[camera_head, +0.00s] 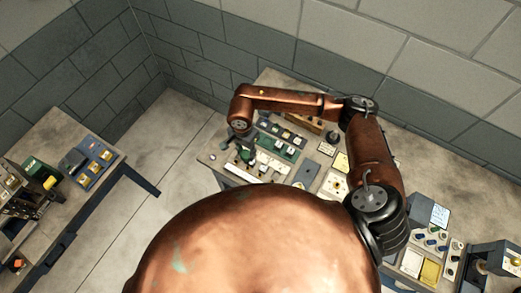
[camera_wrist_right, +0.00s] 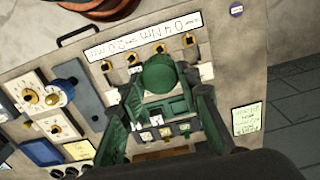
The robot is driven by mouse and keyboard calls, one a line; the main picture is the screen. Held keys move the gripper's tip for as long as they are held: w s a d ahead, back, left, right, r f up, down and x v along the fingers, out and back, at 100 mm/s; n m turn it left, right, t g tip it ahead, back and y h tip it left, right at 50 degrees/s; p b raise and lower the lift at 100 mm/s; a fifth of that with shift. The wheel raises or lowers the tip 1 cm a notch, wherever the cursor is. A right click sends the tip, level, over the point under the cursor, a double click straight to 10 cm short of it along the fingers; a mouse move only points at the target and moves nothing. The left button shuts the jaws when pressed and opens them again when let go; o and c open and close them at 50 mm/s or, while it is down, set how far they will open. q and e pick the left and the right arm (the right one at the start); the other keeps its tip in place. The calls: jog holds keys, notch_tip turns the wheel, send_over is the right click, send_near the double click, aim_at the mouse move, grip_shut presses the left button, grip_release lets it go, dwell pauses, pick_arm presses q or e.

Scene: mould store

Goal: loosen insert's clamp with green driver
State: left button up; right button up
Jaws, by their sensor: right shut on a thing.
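My right gripper (camera_wrist_right: 160,82) shows in the wrist view with a finger on each side of a rounded green driver handle (camera_wrist_right: 160,73). It is shut on this driver. In the head view my right gripper (camera_head: 243,146) hangs over the near left part of the bench, small and partly dark. The driver's lower end is hidden in the wrist view. A green board (camera_head: 284,138) with several pale blocks lies just right of the gripper. I cannot tell which block is the insert or make out its clamp. My left gripper is not in view.
In the wrist view a white label strip (camera_wrist_right: 130,37) has several brass-coloured fittings along it. A panel with dials (camera_wrist_right: 42,97) is at left. A second bench (camera_head: 112,142) stands at left in the head view, with clear floor (camera_head: 150,205) between.

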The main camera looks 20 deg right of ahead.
jog(key=shift+a, duration=0.2)
jog(key=shift+d+f, duration=0.2)
jog(key=shift+f, duration=0.2)
jog(key=shift+d+f, duration=0.1)
jog(key=shift+f, duration=0.5)
jog(key=shift+f+b, duration=0.3)
jog(key=shift+f, duration=0.45)
jog(key=shift+f+b, duration=0.85)
jog(key=shift+b, duration=0.15)
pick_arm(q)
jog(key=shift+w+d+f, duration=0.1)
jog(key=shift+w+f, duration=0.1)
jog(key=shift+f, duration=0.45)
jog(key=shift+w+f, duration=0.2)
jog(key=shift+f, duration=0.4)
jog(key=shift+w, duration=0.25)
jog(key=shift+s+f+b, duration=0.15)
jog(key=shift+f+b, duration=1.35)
pick_arm(e)
jog(key=shift+f, duration=0.25)
pick_arm(q)
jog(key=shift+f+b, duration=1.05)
jog(key=shift+b, duration=0.05)
pick_arm(e)
jog(key=shift+f, duration=0.95)
